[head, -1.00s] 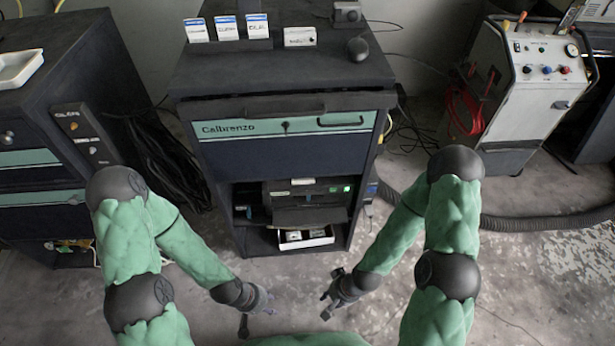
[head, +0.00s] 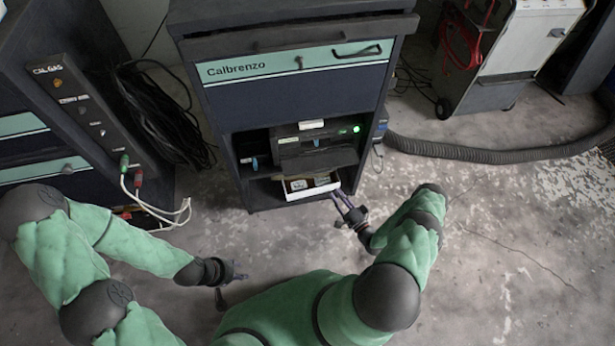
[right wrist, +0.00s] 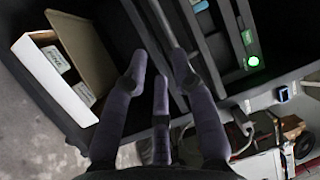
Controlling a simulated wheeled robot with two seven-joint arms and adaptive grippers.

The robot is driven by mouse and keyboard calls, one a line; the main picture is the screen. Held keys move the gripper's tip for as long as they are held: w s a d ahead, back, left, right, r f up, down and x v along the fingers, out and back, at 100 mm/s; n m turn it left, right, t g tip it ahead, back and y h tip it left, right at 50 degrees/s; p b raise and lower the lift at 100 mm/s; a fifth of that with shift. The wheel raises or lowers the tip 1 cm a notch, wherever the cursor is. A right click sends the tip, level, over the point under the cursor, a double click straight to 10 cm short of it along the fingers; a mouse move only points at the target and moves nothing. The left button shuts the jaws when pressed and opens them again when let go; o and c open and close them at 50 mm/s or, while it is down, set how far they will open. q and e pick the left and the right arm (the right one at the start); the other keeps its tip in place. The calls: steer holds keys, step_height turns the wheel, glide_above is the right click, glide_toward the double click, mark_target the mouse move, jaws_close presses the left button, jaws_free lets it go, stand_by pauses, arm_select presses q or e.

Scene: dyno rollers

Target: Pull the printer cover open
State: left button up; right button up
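The dark printer (head: 290,141) sits on a shelf in the lower open part of the cabinet, with a green light at its right. A dark panel (head: 322,160) slopes out at its front; I cannot tell whether this is the cover. My right gripper (head: 341,197) is at the cabinet's front right, below the printer. In the right wrist view its fingers (right wrist: 158,72) are spread and empty, near the printer's dark front (right wrist: 205,52); contact cannot be told. My left gripper (head: 240,272) hangs over the floor away from the cabinet; its fingers are too small to judge.
An open white box (head: 311,189) with small cartons stands on the bottom shelf, close to my right gripper. The Calbrenzo cabinet drawer (head: 290,95) is above. A hose (head: 470,153) lies to the right. The floor in front is clear.

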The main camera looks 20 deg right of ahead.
mark_target(320, 165)
steer(key=w+a+r+b, duration=0.1)
steer(key=w+b, duration=0.1)
steer(key=w, duration=0.8)
steer(key=shift+a+r, duration=0.3)
steer(key=shift+a, duration=0.1)
jaws_close()
